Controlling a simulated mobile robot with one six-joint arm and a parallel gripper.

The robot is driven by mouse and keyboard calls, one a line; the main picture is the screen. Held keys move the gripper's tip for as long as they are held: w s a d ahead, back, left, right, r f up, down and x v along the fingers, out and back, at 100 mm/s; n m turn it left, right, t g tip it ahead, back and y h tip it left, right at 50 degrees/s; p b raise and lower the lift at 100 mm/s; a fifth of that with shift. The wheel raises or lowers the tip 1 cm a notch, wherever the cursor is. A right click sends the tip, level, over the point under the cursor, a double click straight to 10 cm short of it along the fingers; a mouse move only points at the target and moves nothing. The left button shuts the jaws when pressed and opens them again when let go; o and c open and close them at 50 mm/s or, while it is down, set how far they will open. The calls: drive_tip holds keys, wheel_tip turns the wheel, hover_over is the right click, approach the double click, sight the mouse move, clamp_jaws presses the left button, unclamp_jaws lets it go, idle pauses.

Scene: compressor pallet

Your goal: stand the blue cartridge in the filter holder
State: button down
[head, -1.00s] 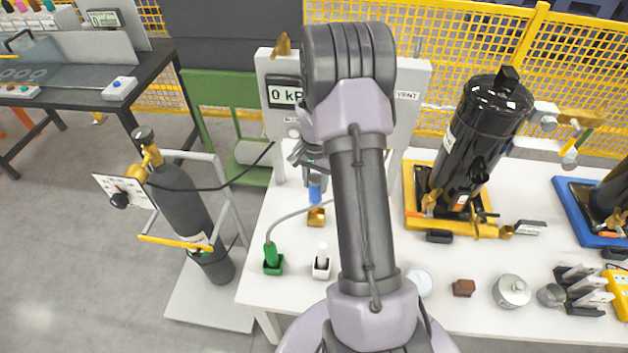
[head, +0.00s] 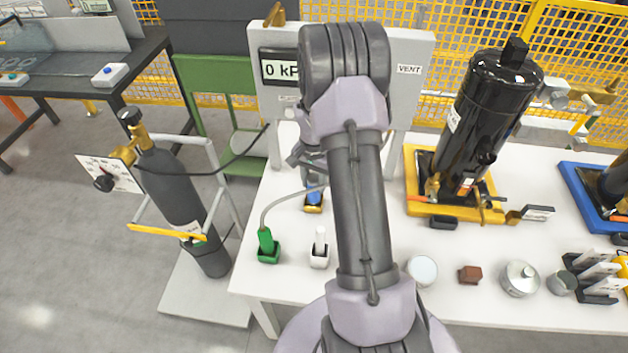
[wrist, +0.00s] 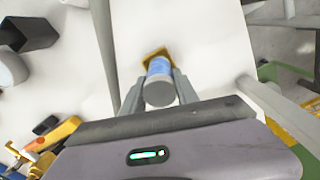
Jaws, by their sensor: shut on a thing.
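The blue cartridge (head: 314,196) has a blue body and a grey end. My gripper (wrist: 158,88) is shut on it in the wrist view, one finger on each side, with the cartridge's grey end (wrist: 159,94) towards the camera. The brass-coloured filter holder (head: 313,209) is on the white table at the cartridge's lower end. Its edge also shows behind the cartridge in the wrist view (wrist: 152,54). The cartridge looks upright, with its lower end at the holder, but I cannot tell how deep it sits. My arm hides part of the gripper in the head view.
A green holder with a hose (head: 268,247) and a white cartridge in a white holder (head: 320,250) stand in front. The gauge panel (head: 408,95) rises behind. A black compressor in a yellow tray (head: 418,204) is to the right.

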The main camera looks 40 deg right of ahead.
drive_tip(key=shift+f+b, duration=0.5)
drive_tip(key=shift+f, duration=0.45)
drive_tip(key=shift+f+b, duration=0.45)
drive_tip(key=shift+f, duration=0.15)
drive_tip(key=c, duration=0.9)
unclamp_jaws()
drive_tip(key=shift+o, duration=0.2)
wheel_tip(320, 180, up, 18)
drive_tip(key=p, duration=0.6)
drive_tip(key=shift+f, duration=0.25)
